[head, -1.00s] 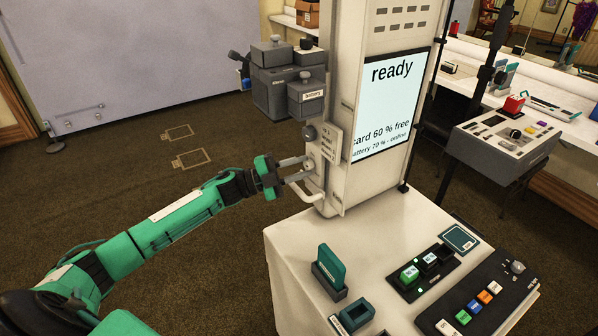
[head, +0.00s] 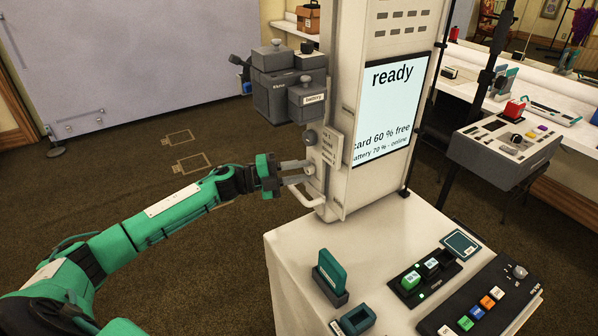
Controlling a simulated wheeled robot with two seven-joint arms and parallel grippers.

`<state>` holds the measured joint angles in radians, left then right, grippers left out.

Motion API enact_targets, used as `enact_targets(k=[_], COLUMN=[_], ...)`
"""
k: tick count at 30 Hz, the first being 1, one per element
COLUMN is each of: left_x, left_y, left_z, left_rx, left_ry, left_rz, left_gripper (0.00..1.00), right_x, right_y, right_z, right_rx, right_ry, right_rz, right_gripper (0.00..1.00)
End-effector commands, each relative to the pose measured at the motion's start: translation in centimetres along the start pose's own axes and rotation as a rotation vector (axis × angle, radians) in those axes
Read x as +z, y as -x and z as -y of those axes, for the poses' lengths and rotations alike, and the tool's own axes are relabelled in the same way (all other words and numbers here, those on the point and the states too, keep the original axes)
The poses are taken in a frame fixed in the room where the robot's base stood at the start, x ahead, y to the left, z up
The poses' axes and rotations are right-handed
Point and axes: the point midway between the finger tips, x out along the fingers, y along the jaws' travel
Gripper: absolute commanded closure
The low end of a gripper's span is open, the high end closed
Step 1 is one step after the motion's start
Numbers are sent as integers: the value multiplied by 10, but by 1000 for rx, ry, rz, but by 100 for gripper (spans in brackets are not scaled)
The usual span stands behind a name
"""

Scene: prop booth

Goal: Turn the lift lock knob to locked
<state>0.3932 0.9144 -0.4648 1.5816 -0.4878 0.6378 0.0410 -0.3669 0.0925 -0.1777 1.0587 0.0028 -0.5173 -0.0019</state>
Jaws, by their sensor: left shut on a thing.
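The lift lock knob (head: 310,168) is a small light-coloured knob on the side of the tall cream column, beside a small plate with printed lines (head: 329,149) too small to read. My left gripper (head: 301,173) reaches it from the left and is shut on it; its fingers partly hide the knob. I cannot tell which setting the knob points to. My right gripper is not in view.
A dark round knob (head: 310,137) sits just above, and a pale bar handle (head: 304,194) just below. Grey battery boxes (head: 277,93) hang at the column's left. A white table (head: 300,250) with a button panel (head: 480,308) stands in front.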

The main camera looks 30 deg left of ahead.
Motion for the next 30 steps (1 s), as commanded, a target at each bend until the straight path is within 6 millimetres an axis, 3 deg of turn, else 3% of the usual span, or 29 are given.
enact_targets(k=[4,5,7,8,20,30], left_x=[0,0,0,0,0,0], left_y=[0,0,0,0,9,68], left_z=[-1,-1,-1,-1,-2,-5], left_rx=[1,1,1,1,1,4], left_ry=[-1,-1,0,0,1,2], left_rz=[-1,-1,-1,-1,0,1], left_gripper=[96,68,54,52,52,52], right_x=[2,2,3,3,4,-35], right_y=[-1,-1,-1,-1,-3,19], right_z=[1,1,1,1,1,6], right_rx=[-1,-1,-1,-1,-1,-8], right_ry=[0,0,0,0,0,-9], right_rz=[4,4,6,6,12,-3], right_gripper=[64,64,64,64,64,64])
